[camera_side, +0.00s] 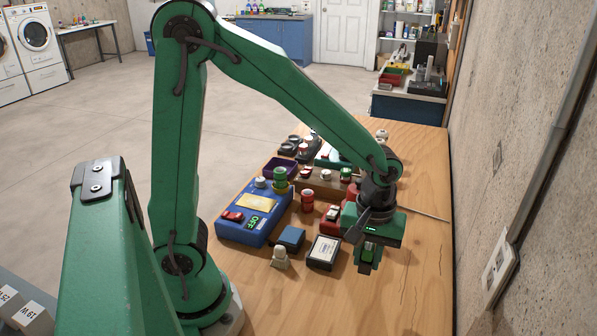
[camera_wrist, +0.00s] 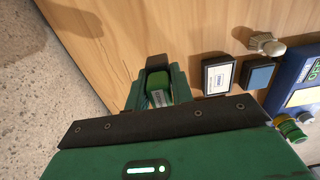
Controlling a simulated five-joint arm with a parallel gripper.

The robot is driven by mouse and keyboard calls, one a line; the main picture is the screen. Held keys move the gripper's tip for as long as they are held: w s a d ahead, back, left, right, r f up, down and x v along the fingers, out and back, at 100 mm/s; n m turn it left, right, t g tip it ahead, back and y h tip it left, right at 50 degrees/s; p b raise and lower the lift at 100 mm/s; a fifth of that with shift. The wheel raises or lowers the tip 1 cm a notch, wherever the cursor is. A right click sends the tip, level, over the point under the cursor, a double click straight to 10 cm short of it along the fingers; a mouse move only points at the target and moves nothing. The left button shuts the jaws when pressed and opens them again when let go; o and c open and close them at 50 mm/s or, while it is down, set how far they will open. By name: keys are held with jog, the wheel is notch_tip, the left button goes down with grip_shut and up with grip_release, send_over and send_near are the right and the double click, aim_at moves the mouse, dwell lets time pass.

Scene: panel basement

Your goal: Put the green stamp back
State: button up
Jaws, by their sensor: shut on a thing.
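The green stamp (camera_wrist: 157,86) is between the fingers of my gripper (camera_wrist: 155,92) in the wrist view, with a pale label on its side. In the side view my gripper (camera_side: 367,262) points down at the right of the bench, shut on the stamp (camera_side: 368,252), which is mostly hidden by the fingers. The gripper is right of the black-framed pad with a white label (camera_side: 323,251). I cannot tell whether the stamp touches the wood. My wrist partly hides a red holder (camera_side: 328,222) behind it.
A blue panel (camera_side: 236,232) with a yellow plate lies farther left. A red can (camera_side: 307,200) and several small items stand behind. The bench's front right is bare.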

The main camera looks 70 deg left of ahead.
jog(key=w+a+f, duration=0.1)
jog(key=a+f, duration=0.1)
jog(key=a, duration=0.1)
jog(key=w+a+f, duration=0.4)
jog(key=a, duration=0.1)
jog(key=shift+w+a, duration=0.1)
jog(key=shift+a, duration=0.25)
jog(key=shift+f, duration=0.15)
jog(key=shift+f, duration=1.9)
jog(key=shift+f, duration=0.15)
jog(key=o, duration=0.8)
